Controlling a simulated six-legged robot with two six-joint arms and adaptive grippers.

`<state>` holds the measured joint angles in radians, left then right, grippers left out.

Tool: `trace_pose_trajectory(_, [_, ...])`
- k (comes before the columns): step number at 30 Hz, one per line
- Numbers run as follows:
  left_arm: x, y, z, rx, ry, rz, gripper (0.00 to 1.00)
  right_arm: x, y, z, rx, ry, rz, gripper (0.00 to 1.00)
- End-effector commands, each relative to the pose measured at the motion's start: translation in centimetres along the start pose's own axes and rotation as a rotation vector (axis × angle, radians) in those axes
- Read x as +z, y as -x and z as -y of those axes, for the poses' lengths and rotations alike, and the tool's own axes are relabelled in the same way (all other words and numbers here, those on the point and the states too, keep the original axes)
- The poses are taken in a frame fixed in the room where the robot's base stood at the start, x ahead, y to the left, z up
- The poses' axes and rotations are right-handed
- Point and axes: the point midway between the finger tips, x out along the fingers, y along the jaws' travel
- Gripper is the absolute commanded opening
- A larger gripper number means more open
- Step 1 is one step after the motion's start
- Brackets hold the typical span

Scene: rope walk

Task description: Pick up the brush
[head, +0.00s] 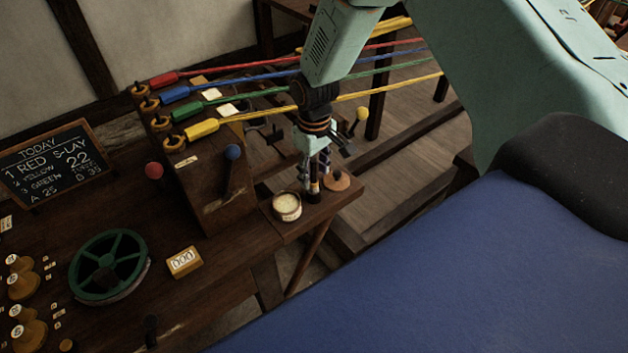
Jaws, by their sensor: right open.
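My right gripper (315,182) points straight down, open, over the right end of the dark wooden bench. Its fingers are small and partly hidden by each other. A brown round-based thing (338,181) is close by the fingers on their right, partly covered by them; I cannot tell whether it is the brush or a stand for it. No brush shows clearly. A small open tin of pale paste (287,206) stands just left of the fingers. My left gripper is not in view.
A wooden post box (215,185) with several coloured ropes and hooks stands left of my arm. Knobbed levers, red (154,171) and blue (232,152), rise beside it. A green wheel (109,266), a counter (184,262) and a chalkboard (52,164) are farther left.

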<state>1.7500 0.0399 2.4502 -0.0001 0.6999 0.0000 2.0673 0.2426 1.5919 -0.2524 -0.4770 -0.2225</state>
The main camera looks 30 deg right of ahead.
Motion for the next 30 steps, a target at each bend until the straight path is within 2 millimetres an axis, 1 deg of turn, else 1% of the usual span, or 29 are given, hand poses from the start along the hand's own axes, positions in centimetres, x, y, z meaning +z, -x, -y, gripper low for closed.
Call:
trace_pose_trajectory(1, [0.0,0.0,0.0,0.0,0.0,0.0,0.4,0.1,-0.8,0.1,0.0,0.001,0.002,0.48])
trace_pose_trajectory(3, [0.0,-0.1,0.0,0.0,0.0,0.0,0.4,0.0,-1.7,0.1,0.0,0.0,0.0,0.48])
trace_pose_trajectory(6, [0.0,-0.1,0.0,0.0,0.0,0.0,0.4,0.0,-2.3,0.1,0.0,0.0,0.0,0.48])
trace_pose_trajectory(14, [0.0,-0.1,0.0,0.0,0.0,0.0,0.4,-0.2,-2.4,0.0,0.001,0.0,-0.001,0.48])
trace_pose_trajectory(30, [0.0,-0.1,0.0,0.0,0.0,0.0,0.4,-0.1,-2.4,0.0,0.0,0.0,-0.001,0.02])
